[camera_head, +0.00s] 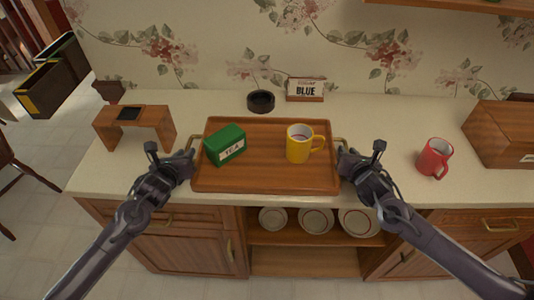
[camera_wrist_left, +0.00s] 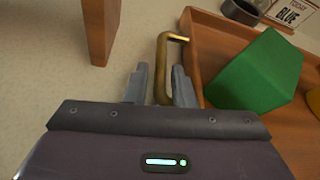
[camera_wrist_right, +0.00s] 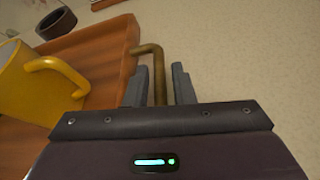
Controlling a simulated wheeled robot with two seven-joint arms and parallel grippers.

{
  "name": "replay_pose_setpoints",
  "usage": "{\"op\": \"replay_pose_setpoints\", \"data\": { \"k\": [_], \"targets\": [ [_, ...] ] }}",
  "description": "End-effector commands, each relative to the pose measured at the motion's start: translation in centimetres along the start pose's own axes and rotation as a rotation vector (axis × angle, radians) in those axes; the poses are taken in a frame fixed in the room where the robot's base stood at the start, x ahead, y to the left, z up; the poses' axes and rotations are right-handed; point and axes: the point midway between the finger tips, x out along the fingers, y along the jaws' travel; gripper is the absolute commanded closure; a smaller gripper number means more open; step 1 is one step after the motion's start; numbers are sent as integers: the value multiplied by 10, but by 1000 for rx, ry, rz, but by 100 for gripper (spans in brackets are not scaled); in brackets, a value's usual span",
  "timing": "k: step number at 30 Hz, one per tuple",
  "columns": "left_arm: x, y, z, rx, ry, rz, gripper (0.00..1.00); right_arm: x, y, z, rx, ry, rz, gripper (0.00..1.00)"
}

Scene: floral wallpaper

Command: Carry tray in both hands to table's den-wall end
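A brown wooden tray (camera_head: 265,183) lies flat on the cream countertop in the head view. A green tea box (camera_head: 225,145) stands on its left half and a yellow mug (camera_head: 299,145) on its right half. My left gripper (camera_head: 188,160) is at the tray's left brass handle (camera_wrist_left: 162,60); its fingers (camera_wrist_left: 161,85) are open on either side of the bar, with gaps. My right gripper (camera_head: 346,157) is at the right brass handle (camera_wrist_right: 157,62); its fingers (camera_wrist_right: 160,85) are also open around the bar, with gaps.
A small wooden stand (camera_head: 153,113) is left of the tray. A dark round bowl (camera_head: 261,101) and a "BLUE" sign (camera_head: 305,90) are behind it. A red mug (camera_head: 434,158) and a wooden box (camera_head: 503,137) stand to the right. Plates (camera_head: 316,220) sit on a shelf below.

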Motion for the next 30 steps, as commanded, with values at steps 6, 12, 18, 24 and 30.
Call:
{"op": "replay_pose_setpoints", "data": {
  "k": [6, 12, 18, 24, 30],
  "targets": [
    [6, -1, 0, 1, 1, -1, 77, 5, 0, 0, 0, 1, 0, 77],
    [5, 0, 0, 1, 1, -1, 83, 5, 0, 0, 0, 0, 0, 83],
    [5, 0, 0, 1, 1, -1, 100, 5, 0, 0, 0, 0, 0, 100],
    [5, 0, 0, 1, 1, -1, 100, 5, 0, 0, 0, 0, 0, 100],
    [5, -1, 3, 0, -3, -1, 100, 5, 1, 3, 1, -4, 1, 100]
  ]
}}
